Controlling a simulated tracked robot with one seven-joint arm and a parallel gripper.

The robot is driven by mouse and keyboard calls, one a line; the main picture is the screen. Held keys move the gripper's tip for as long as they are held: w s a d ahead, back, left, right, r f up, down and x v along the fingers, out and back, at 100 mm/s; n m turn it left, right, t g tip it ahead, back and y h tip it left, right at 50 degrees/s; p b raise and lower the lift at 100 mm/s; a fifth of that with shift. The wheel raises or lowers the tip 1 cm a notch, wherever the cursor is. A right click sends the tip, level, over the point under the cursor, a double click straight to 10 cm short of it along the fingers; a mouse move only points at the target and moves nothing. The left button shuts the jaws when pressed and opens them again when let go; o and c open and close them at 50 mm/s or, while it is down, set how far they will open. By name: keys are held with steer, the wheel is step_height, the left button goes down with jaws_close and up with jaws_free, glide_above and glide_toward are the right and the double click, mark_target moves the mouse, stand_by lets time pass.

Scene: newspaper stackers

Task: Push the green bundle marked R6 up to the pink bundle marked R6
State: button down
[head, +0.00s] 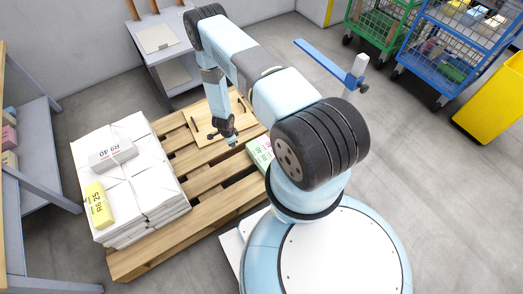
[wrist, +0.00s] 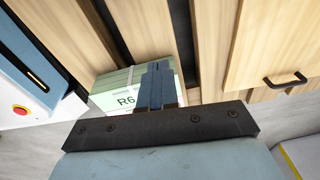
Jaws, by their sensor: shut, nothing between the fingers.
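The green bundle (head: 260,153) lies on the wooden pallet, partly hidden behind my arm in the head view. In the wrist view the green bundle (wrist: 112,92) shows a pale label reading R6, partly covered by my fingers. My gripper (head: 233,144) is shut and empty, just left of the green bundle in the head view. In the wrist view my closed gripper (wrist: 158,66) overlaps the bundle's right end; I cannot tell whether they touch. No pink bundle marked R6 shows on the visible pallet. A pink item (head: 9,138) sits on the left shelf, its marking unreadable.
White paper stacks (head: 150,180) fill the pallet's left part, topped by a grey bundle (head: 112,153) and a yellow bundle (head: 98,205). A wooden board with handles (head: 215,122) lies at the pallet's back. The pallet (head: 150,262) has gaps between slats. Mesh carts (head: 455,50) stand back right.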

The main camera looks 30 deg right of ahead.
mark_target(262, 153)
steer(key=s+d+f+m, duration=0.1)
steer(key=s+d+f, duration=0.1)
steer(key=s+f, duration=0.45)
steer(key=shift+g+h, duration=0.3)
steer(key=d, duration=1.1)
steer(key=shift+s+f, duration=0.25)
steer(key=shift+f, duration=0.45)
